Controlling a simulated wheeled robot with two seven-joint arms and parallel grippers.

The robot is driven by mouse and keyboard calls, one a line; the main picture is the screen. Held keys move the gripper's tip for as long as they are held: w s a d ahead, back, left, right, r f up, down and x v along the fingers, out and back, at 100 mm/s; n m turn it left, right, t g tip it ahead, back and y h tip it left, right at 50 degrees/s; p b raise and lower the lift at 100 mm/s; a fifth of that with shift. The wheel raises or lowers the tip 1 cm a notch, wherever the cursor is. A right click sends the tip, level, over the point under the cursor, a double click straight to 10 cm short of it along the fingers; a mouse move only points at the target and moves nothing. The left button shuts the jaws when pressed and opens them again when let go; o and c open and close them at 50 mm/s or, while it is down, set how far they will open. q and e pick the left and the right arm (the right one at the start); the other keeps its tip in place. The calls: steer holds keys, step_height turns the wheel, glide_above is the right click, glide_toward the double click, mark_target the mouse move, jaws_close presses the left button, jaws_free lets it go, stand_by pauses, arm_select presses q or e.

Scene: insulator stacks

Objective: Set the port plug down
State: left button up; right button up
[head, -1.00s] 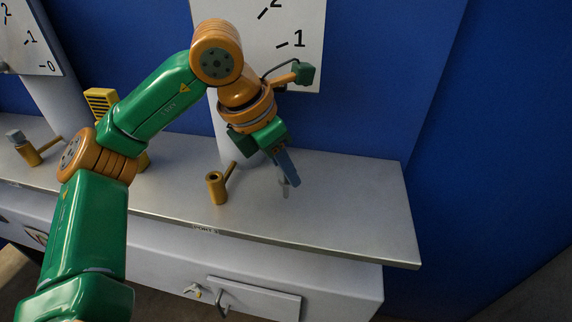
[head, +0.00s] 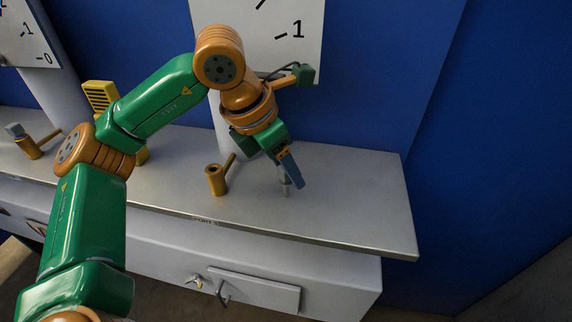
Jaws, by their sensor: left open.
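My left gripper (head: 290,180) points down over the right part of the grey shelf (head: 350,205). It is open, its blue fingers close to the surface. A small grey piece, which looks like the port plug (head: 286,188), shows at the fingertips, close to or on the shelf top. The fingers partly hide it, and I cannot tell if it touches them. A brass port with a side handle (head: 216,181) stands to the left of the gripper, its top hole showing. My right gripper is not in view.
A similar brass port (head: 32,150) with a grey block on it stands at the far left. A yellow slotted block (head: 100,95) is partly behind my arm. White dial boards stand behind. The shelf's right end is clear.

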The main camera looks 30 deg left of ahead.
arm_select(q)
steer(key=p+v, duration=0.2)
steer(key=v, duration=1)
steer(key=shift+f, duration=0.1)
